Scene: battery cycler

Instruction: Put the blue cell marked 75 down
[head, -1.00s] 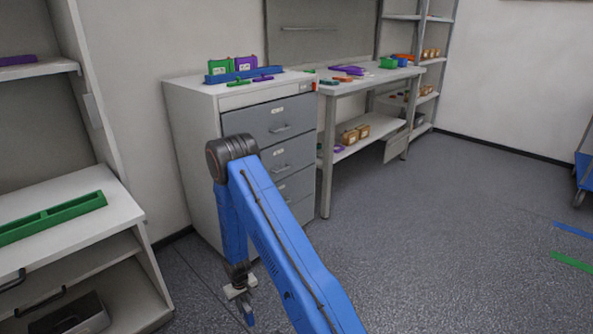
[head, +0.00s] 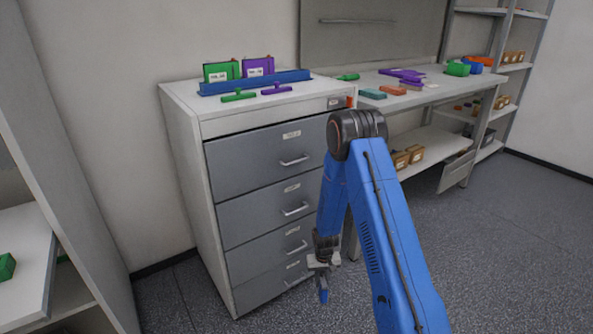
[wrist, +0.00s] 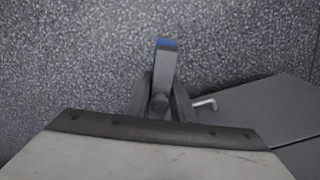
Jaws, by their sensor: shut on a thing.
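My gripper (head: 322,276) hangs low in front of the grey drawer cabinet in the head view, pointing down. It is shut on the blue cell (head: 323,296), which sticks out below the fingers, clear of the floor. In the wrist view the cell shows as a narrow slab with a blue end (wrist: 167,45) between the jaws (wrist: 160,100). The number on it cannot be read. A blue rack (head: 255,82) lies on top of the cabinet, with a green cell (head: 221,72) and a purple cell (head: 258,67) upright at it.
The drawer cabinet (head: 262,162) stands close behind my arm, its drawers shut. Green and purple tools (head: 238,96) lie at its top front. A workbench (head: 425,95) with colored pieces stands to the right. A white shelf unit (head: 25,255) is at left.

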